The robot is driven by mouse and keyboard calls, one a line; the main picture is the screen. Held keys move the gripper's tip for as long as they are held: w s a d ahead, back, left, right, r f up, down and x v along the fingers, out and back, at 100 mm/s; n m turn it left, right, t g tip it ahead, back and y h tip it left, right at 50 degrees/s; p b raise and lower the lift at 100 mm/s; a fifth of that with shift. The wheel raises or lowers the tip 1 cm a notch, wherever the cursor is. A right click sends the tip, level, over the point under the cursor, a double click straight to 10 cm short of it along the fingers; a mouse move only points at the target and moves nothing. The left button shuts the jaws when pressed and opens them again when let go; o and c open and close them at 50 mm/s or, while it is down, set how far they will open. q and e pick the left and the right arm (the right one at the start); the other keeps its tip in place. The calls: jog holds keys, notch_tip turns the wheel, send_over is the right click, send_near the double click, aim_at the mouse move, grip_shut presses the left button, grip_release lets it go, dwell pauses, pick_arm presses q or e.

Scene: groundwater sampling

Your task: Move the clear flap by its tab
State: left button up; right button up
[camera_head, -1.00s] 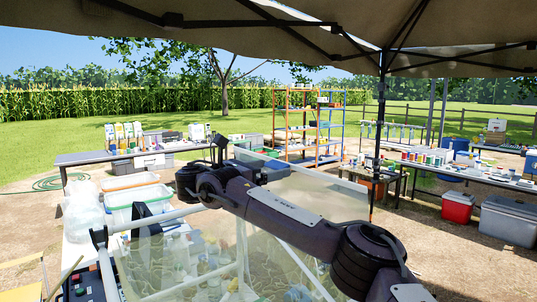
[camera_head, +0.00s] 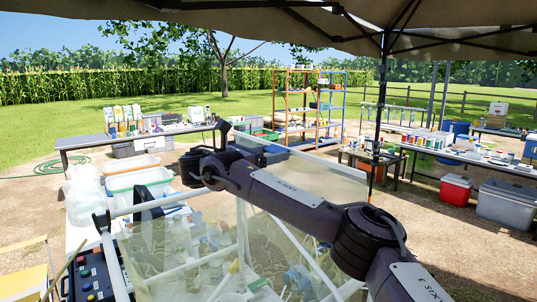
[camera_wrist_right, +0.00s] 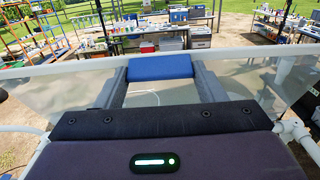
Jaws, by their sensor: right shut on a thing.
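The clear flap (camera_head: 325,176) is a see-through sheet that slants up beside my right arm in the head view. In the right wrist view, its blue tab (camera_wrist_right: 160,67) sits between the two fingers of my right gripper (camera_wrist_right: 161,76). The gripper is shut on the tab. The tab cannot be made out in the head view, where my right wrist and forearm cover part of the flap. The flap belongs to a clear-walled enclosure with a white tube frame (camera_head: 105,250). My left gripper is not in view.
Several bottles and tools show blurred through the enclosure's clear wall (camera_head: 185,265). A control box with buttons (camera_head: 88,280) stands at its left. Tables, an orange and blue shelf (camera_head: 312,105) and a red cooler (camera_head: 456,189) stand farther off.

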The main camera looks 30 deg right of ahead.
jog(key=shift+d+r, duration=0.4)
jog(key=shift+d, duration=0.15)
jog(key=w+d+r+p, duration=0.1)
jog(key=d+r+p, duration=0.1)
jog(key=d, duration=0.7)
jog(key=shift+w+d, duration=0.15)
jog(key=shift+w+d+f+p, duration=0.1)
jog(key=shift+d+p, duration=0.15)
jog(key=shift+d, duration=0.3)
jog(key=shift+w+d+f+p, duration=0.1)
jog(key=shift+d+p, duration=0.15)
jog(key=shift+d, duration=0.25)
jog(key=o, duration=1.4)
jog(key=shift+f, duration=0.1)
